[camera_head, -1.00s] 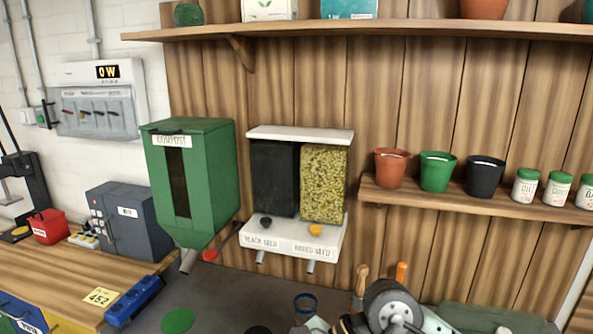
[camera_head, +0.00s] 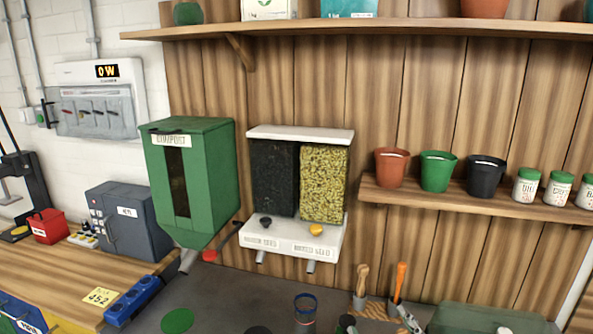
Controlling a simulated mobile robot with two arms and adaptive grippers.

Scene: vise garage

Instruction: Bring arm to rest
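Neither of my grippers shows in the head view, and I see no arm over the bench. The grey bench top (camera_head: 235,300) lies open at the bottom of the view. Two upright tools, one with a wooden handle (camera_head: 362,277) and one with an orange handle (camera_head: 400,278), stand at its back right.
A green compost dispenser (camera_head: 215,175) and a seed dispenser (camera_head: 275,236) hang on the wooden wall. A shelf (camera_head: 440,198) at right holds a terracotta pot (camera_head: 392,167), a green pot (camera_head: 437,171), a black pot (camera_head: 485,176) and white jars. A green flat disc (camera_head: 177,321) lies on the bench.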

